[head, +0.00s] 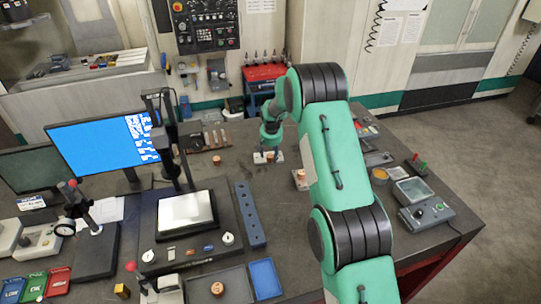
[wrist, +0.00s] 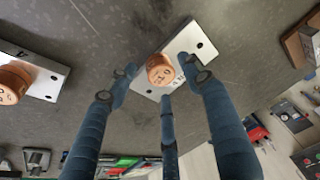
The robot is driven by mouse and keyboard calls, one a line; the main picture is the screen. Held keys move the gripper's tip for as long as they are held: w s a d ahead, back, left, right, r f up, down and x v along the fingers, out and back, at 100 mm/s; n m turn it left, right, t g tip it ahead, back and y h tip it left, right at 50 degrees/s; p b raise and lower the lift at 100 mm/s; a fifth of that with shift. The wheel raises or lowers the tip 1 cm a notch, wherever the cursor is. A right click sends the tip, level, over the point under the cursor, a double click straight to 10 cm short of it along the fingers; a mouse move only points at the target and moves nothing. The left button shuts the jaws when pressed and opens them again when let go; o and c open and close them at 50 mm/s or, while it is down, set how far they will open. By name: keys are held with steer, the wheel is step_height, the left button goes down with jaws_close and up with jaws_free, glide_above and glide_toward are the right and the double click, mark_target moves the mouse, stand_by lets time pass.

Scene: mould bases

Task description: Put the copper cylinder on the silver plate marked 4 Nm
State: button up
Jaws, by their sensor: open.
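In the wrist view a copper cylinder (wrist: 160,70) stands on a silver plate (wrist: 203,38) with dark holes; its printed marking is too small to read. My gripper (wrist: 163,88) is open, its blue fingers around or just short of this cylinder; contact cannot be told. A second copper cylinder (wrist: 14,80) stands on another silver plate (wrist: 48,80) at the left. In the head view my gripper (head: 269,146) is above a cylinder (head: 270,156) on a plate (head: 259,158). Another cylinder (head: 300,174) stands beside my arm, and one more (head: 216,159) stands to the left. The 4 Nm mark is not legible.
A long blue holed block (head: 249,213) lies in front of my gripper. A device with a pale screen (head: 187,210) and a monitor (head: 100,145) stand at the left. A blue tray (head: 265,279) lies near the front. Boxes and a meter (head: 415,192) stand right of my arm.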

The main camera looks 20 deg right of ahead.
steer(key=v, duration=1.1)
steer(key=shift+r, duration=0.2)
stand_by(0.4)
steer(key=s+a+r+n+t, duration=0.1)
steer(key=s+a+r, duration=0.2)
steer(key=s+r, duration=1)
steer(key=s+a+r, duration=0.2)
steer(key=s+r, duration=1.2)
steer(key=s+a+n+t, duration=0.1)
steer(key=s+a, duration=0.2)
steer(key=s, duration=3)
steer(key=shift+s+a+r+n+t+y, duration=0.2)
steer(key=shift+s+r+n+t+y, duration=0.1)
steer(key=shift+r, duration=0.2)
